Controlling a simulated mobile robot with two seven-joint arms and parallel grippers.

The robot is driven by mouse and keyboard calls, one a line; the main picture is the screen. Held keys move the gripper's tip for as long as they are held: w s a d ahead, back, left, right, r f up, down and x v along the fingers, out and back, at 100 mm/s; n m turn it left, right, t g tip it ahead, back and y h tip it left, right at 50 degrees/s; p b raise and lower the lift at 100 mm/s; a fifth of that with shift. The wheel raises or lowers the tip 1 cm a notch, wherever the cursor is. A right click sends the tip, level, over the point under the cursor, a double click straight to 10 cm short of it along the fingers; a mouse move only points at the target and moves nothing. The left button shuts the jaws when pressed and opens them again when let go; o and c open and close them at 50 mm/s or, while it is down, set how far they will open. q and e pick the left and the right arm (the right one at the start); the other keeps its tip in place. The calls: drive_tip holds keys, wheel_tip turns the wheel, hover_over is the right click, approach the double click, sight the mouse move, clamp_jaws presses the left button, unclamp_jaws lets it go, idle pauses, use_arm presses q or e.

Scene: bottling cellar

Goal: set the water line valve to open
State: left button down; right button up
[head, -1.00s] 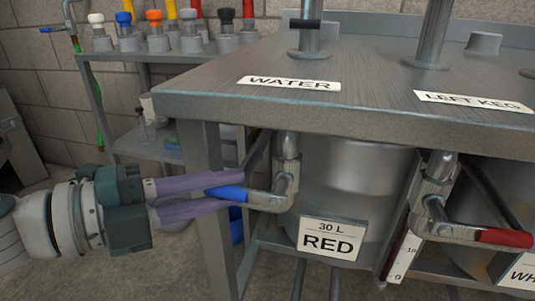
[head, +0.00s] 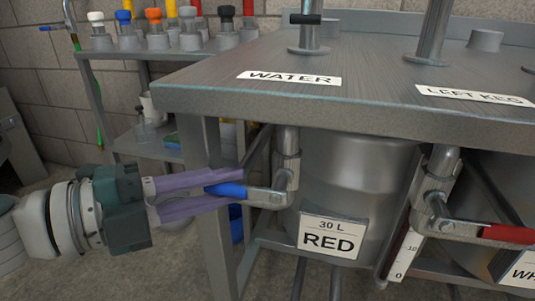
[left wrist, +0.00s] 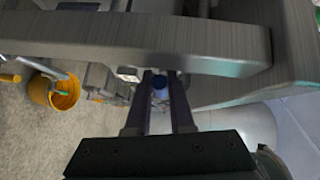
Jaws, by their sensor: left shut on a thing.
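The water line valve (head: 286,175) hangs on a pipe under the steel counter, below the WATER label (head: 289,79). Its lever points left, across the pipe, and ends in a blue grip (head: 226,190). My left gripper (head: 228,190) comes in from the left with its purple fingers shut on the blue grip. In the left wrist view the blue grip (left wrist: 160,84) shows between the two fingers. My right gripper is not in view.
A steel keg (head: 350,175) marked RED stands behind the water valve. The counter's front edge (head: 330,128) is just above the lever. A shelf with bottles (head: 100,45) is behind at left.

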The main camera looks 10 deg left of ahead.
use_arm(q)
drive_tip(key=d+f+n+t+y+b, duration=0.3)
drive_tip(key=n+t+b, duration=0.4)
drive_tip(key=n+b, duration=0.2)
drive_tip(key=d+f+n+t+y+b, duration=0.3)
drive_tip(key=n+t+b, duration=0.5)
drive_tip(key=n, duration=0.6)
drive_tip(key=shift+d+f+b, duration=0.3)
drive_tip(key=shift+f+b, duration=0.05)
drive_tip(key=shift+b, duration=0.9)
drive_tip(key=shift+s+n+y, duration=0.1)
drive_tip(key=shift+n+y, duration=0.2)
drive_tip(key=shift+y, duration=0.1)
drive_tip(key=c, duration=0.8)
unclamp_jaws()
drive_tip(key=shift+d+r, duration=0.1)
drive_tip(key=v, duration=1)
